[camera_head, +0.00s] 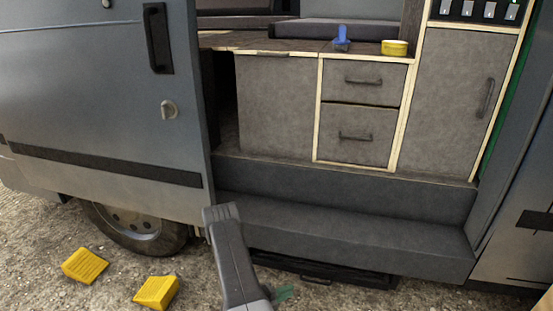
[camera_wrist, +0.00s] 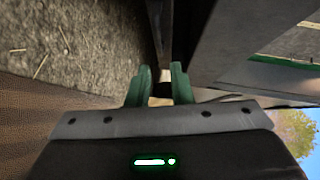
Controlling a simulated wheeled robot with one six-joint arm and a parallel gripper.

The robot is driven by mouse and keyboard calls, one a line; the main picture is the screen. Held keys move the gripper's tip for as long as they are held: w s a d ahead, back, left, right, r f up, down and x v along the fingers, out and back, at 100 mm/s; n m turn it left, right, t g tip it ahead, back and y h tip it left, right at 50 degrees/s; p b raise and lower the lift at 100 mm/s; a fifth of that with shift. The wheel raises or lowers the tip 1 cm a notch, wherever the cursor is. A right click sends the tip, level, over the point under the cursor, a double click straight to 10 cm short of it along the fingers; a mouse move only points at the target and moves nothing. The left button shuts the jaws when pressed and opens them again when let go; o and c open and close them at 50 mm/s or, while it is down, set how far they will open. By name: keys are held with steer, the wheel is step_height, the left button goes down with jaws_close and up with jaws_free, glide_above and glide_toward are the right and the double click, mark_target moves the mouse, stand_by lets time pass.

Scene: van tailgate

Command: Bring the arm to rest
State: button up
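My gripper (camera_wrist: 160,72) shows in the wrist view as two green fingers with a gap between their tips. I see nothing held in the gap. In the head view my grey arm link rises at the lower middle. A bit of the green gripper (camera_head: 283,293) shows at its right, low in front of the van's step, with most of it hidden behind the arm.
The van's step (camera_head: 345,226) and a dark low drawer (camera_head: 322,273) lie close to my arm. The grey door (camera_head: 105,110) stands at left. Two yellow chocks (camera_head: 85,265) lie on gravel. A blue item (camera_head: 341,40) and yellow roll (camera_head: 394,47) sit on the counter.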

mark_target(313, 282)
steer(key=b+x, duration=0.3)
steer(key=x, duration=1)
steer(key=shift+w, duration=0.1)
